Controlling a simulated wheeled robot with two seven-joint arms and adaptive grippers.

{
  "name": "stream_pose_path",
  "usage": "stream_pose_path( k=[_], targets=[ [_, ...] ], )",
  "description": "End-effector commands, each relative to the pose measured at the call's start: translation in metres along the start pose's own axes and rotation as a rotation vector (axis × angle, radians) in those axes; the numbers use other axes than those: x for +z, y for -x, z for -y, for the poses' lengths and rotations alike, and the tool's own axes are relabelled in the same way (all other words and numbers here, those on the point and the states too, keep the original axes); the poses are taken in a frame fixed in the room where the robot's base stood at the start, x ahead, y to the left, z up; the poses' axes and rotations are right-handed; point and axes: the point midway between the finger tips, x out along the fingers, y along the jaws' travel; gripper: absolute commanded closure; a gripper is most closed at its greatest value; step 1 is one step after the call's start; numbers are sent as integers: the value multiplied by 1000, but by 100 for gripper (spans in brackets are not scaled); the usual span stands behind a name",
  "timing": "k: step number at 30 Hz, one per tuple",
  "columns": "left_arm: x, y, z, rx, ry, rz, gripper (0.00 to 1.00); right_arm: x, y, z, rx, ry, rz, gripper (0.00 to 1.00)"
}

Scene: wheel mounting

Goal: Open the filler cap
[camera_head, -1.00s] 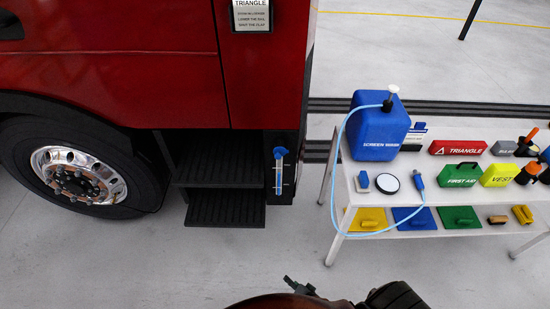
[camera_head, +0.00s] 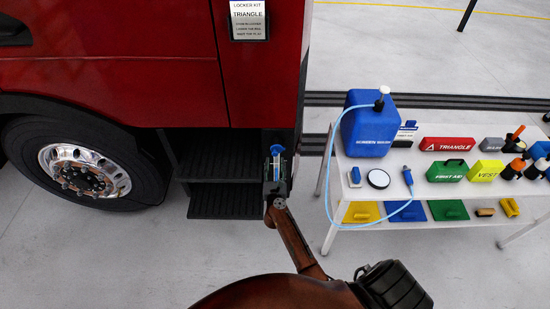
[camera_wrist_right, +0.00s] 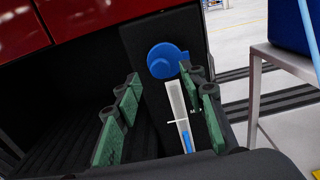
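The blue filler cap (camera_head: 277,150) is on the dark panel at the lower corner of the red truck, beside the steps. It also shows in the right wrist view (camera_wrist_right: 165,60), above a clear level tube (camera_wrist_right: 178,112) with blue liquid low in it. My right gripper (camera_head: 277,172) is in front of the panel, over the tube just below the cap. In the wrist view its two green-padded fingers (camera_wrist_right: 159,78) are apart with nothing held between them. The cap lies ahead between and beyond their tips, and contact with it cannot be seen. My left gripper is not in view.
Dark steps (camera_head: 225,203) and a front wheel (camera_head: 85,170) are left of the panel. A white table (camera_head: 335,170) stands to the right with a blue screen wash can (camera_head: 368,130), its hose and several kits. Floor between steps and table is clear.

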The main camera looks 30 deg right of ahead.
Motion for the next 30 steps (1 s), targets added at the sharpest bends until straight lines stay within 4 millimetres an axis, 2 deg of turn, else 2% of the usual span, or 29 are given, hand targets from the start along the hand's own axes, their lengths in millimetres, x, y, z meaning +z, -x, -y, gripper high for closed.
stream_pose_path(
  k=[1,6,11,18,30],
  targets=[
    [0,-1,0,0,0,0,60,1,-9,0,0,3,2,62],
    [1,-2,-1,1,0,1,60,0,-29,0,1,4,1,62],
    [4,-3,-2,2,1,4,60,0,-36,0,1,4,0,62],
    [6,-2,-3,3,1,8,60,0,-37,0,1,4,0,62],
    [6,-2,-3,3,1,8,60,0,-36,0,2,5,0,90]
  ],
)
